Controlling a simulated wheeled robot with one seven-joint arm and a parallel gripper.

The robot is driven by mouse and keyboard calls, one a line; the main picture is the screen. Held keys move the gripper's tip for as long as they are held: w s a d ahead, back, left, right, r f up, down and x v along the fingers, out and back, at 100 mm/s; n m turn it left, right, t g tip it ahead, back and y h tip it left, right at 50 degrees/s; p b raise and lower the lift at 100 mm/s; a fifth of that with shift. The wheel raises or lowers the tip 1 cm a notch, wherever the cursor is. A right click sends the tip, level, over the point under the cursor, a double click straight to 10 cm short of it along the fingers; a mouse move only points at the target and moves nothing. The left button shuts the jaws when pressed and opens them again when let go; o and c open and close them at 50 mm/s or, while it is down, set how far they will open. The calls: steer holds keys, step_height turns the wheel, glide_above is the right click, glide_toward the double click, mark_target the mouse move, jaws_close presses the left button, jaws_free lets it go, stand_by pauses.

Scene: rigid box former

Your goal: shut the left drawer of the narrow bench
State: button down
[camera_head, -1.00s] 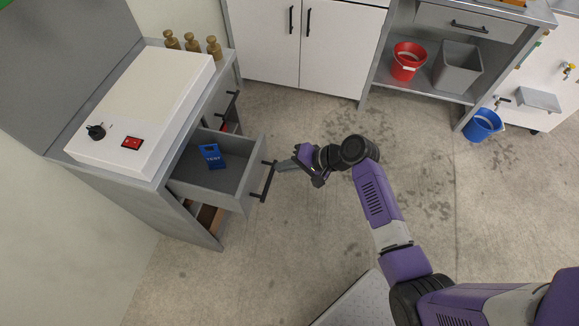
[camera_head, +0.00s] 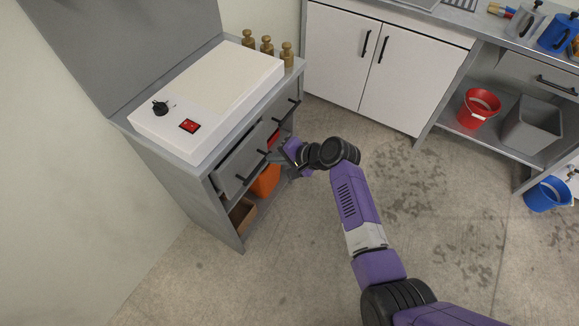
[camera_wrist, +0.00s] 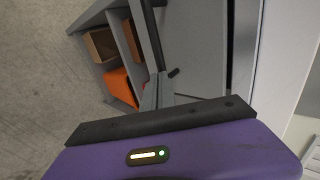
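The narrow bench (camera_head: 228,230) stands at left with a white hotplate on top. Its left drawer (camera_head: 236,172) is pushed most or all of the way in, and its inside is hidden. In the wrist view, the drawer's grey front (camera_wrist: 197,45) has a dark strip along its upper edge, perhaps a small gap. The dark bar handle (camera_head: 250,168) also shows in the wrist view (camera_wrist: 147,35). My gripper (camera_head: 281,157) is at the drawer front. In the wrist view its fingers (camera_wrist: 158,80) look closed together beside the handle's end; whether they touch it is unclear.
The right drawer (camera_head: 270,122) sits beside the left one. An orange object (camera_head: 265,181) and a brown box (camera_head: 242,215) are on shelves below. Brass weights (camera_head: 267,46) stand on the bench top. White cabinets (camera_head: 345,55) stand behind; the floor in front is clear.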

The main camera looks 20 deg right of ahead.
mark_target(256, 152)
steer(key=w+a, duration=0.1)
steer(key=w+a+b, duration=0.1)
steer(key=shift+w, duration=0.35)
steer(key=shift+w+a, duration=0.2)
steer(key=shift+w+r, duration=0.1)
steer(key=shift+r, duration=0.05)
